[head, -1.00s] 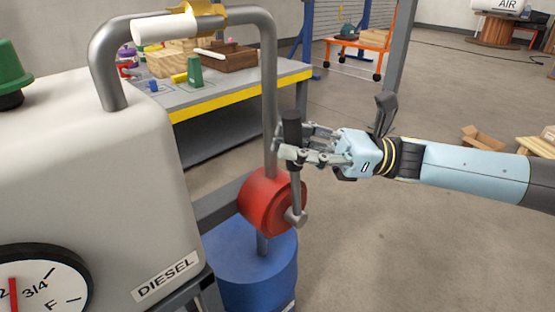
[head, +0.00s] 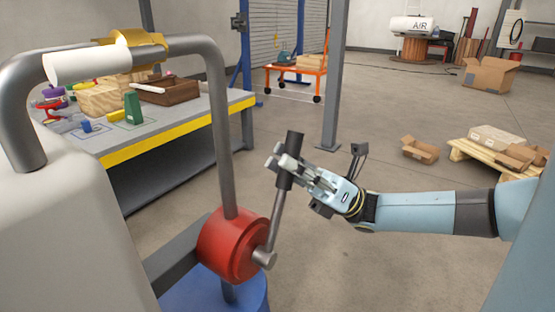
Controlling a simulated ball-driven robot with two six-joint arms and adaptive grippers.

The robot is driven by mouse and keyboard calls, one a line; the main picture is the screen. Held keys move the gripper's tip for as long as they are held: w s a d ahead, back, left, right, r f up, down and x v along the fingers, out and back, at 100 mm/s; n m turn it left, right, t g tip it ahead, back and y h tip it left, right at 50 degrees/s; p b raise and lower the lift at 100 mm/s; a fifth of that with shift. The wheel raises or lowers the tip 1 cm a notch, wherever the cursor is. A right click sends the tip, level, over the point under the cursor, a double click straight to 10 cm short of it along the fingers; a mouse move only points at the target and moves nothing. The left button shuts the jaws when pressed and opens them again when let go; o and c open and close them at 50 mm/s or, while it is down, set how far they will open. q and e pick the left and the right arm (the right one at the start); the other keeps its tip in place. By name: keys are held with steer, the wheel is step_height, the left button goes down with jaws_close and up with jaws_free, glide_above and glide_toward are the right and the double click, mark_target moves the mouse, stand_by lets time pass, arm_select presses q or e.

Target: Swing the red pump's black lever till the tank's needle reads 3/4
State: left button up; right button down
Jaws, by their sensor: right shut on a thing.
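The red pump (head: 232,243) sits low in the middle of the head view, on the pipe above the blue drum. Its lever (head: 276,222) rises from the pump's hub and leans a little to the right, with a black grip (head: 294,147) at the top. My right gripper (head: 287,168) is shut on the black grip, coming from the right. The pale tank (head: 65,245) fills the lower left. Its gauge and needle are outside the view now. My left gripper is not in view.
The blue drum (head: 245,300) stands below. A workbench (head: 180,125) stands behind. Floor to the right is clear up to a pallet (head: 480,155).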

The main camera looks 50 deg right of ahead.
stand_by(0.3)
steer(key=c, duration=1.1)
jaws_free()
steer(key=v, duration=1.2)
